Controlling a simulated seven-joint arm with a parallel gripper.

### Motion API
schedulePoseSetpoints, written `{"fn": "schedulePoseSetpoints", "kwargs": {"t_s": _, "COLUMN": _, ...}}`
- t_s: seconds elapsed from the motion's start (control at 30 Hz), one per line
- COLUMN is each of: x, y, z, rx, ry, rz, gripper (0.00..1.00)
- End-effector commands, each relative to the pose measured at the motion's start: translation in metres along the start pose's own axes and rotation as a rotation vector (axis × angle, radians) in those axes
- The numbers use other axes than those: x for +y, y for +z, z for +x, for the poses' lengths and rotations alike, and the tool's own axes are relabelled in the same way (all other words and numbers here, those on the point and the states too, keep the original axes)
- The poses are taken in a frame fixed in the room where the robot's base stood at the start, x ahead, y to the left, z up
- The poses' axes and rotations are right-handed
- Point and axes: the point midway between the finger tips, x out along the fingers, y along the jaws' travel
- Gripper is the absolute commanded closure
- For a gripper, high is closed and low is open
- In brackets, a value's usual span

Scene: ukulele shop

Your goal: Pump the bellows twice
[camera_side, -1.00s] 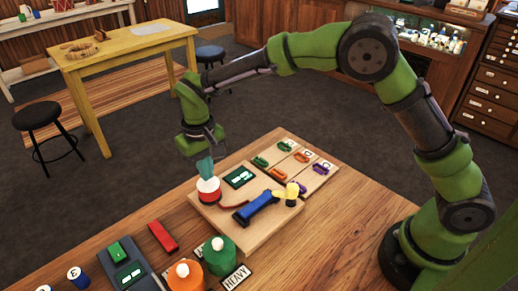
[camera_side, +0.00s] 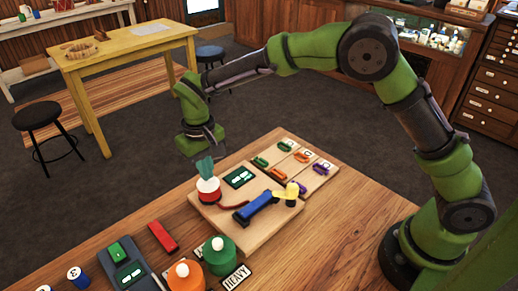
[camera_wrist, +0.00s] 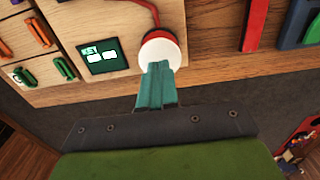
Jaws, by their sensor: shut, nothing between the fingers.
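The bellows appears to be the round red piece with a white top (camera_side: 208,185), at the left corner of the wooden board (camera_side: 245,225). It also shows in the wrist view (camera_wrist: 158,42), with a red hose running from it.
A small dark display (camera_side: 240,177) marked KEY lies beside the bellows. Panels with coloured handles (camera_side: 283,158) stand behind it. Bare tabletop lies to the right.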

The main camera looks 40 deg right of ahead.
Motion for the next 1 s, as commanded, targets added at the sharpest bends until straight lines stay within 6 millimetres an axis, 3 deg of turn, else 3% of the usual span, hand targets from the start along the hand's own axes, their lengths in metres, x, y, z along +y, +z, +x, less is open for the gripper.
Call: {"fn": "schedulePoseSetpoints", "kwargs": {"t_s": 1.0, "x": 0.000, "y": 0.000, "z": 0.024, "rx": -0.002, "ry": 0.000, "rz": 0.000, "gripper": 1.00}}
